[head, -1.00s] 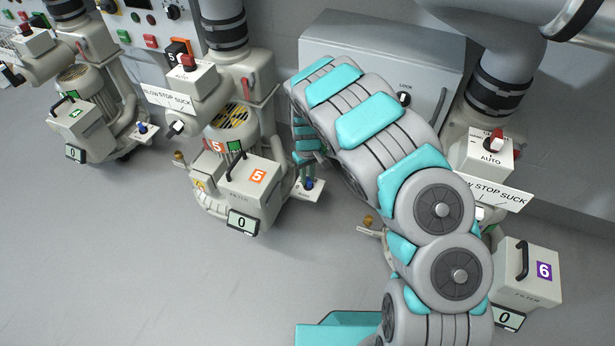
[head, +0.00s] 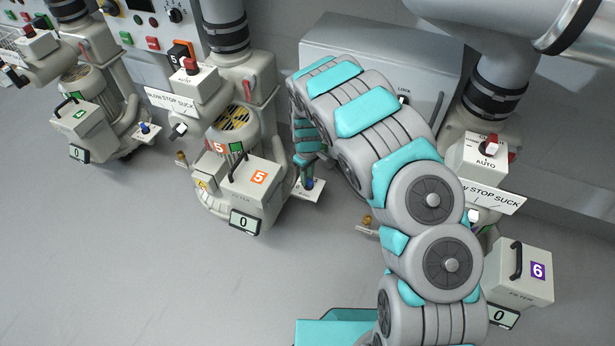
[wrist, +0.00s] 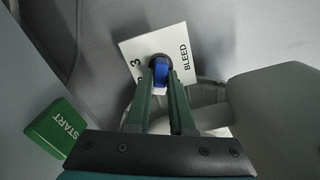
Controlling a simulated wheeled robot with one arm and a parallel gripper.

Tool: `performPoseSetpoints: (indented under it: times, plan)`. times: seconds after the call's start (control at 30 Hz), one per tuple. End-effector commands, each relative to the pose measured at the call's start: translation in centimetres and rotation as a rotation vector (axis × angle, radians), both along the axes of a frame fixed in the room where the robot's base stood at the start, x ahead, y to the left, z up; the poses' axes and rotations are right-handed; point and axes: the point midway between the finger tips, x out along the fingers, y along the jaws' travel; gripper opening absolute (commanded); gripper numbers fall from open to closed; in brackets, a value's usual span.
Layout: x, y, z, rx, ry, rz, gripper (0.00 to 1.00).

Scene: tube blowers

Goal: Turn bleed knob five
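The bleed knob of blower five is blue with a white end. It stands on a white plate marked BLEED (wrist: 183,38) and shows in the wrist view (wrist: 161,70). In the head view the knob (head: 309,184) is partly hidden by my fingers, beside the filter box with the orange 5 (head: 259,177). My gripper (wrist: 161,80) has its two green fingertips on either side of the knob, with little room between; firm contact is not visible. In the head view my gripper (head: 308,172) reaches down over the plate.
A green START button (wrist: 57,128) lies left of my gripper in the wrist view. The blower with the purple 6 (head: 538,271) stands at the right, partly behind my arm. Another blower (head: 85,130) stands at the left. The floor in front is clear.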

Motion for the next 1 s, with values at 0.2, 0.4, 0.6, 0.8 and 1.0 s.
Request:
performPoseSetpoints:
  times: [0.2,0.4,0.6,0.8,1.0]
  plan:
    - [0.0,0.0,0.0,0.0,0.0,-0.001,0.46]
    - [0.0,0.0,0.0,-0.001,0.001,-0.001,0.5]
    - [0.0,0.0,0.4,0.0,0.0,-0.001,0.5]
    - [0.0,0.0,2.6,-0.001,-0.001,0.0,0.5]
    - [0.1,0.1,6.0,0.001,-0.003,-0.001,0.5]
